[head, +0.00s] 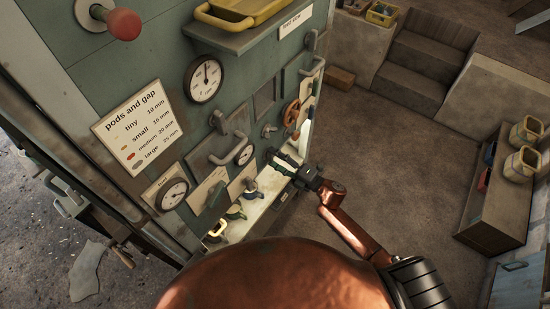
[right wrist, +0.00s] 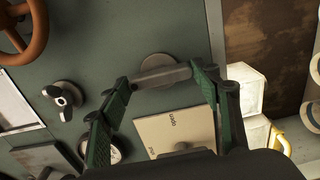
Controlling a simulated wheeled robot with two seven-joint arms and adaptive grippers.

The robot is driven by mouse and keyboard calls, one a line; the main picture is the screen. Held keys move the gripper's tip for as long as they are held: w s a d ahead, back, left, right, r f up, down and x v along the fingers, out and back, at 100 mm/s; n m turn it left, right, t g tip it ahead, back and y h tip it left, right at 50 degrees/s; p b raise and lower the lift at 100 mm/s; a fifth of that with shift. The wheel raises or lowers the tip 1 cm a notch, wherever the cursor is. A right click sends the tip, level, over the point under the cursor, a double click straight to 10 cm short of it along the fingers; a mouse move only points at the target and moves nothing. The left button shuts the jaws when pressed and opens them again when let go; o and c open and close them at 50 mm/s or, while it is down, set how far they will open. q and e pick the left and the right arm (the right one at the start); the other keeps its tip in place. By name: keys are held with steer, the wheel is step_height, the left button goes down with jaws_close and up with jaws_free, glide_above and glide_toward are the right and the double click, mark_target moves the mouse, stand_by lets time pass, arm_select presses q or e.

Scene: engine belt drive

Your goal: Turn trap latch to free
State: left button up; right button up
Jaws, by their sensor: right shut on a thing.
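A grey bar lever (right wrist: 160,77) on a round base sits on the green panel in the right wrist view; it looks like the trap latch. My right gripper (right wrist: 160,90) has its two green fingers at the two ends of this bar, shut on it. My left gripper is not in view.
A three-lobed knob (right wrist: 62,97) and an orange handwheel (right wrist: 22,32) sit left of the lever. White boxes (right wrist: 245,85) stand at the right. In the head view a gauge (head: 204,81) and a sign (head: 136,122) are on the panel. The floor (head: 400,140) at right is clear.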

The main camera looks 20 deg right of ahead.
stand_by(0.5)
steer(key=o, duration=1.2)
steer(key=shift+c, duration=0.2)
steer(key=v, duration=1.2)
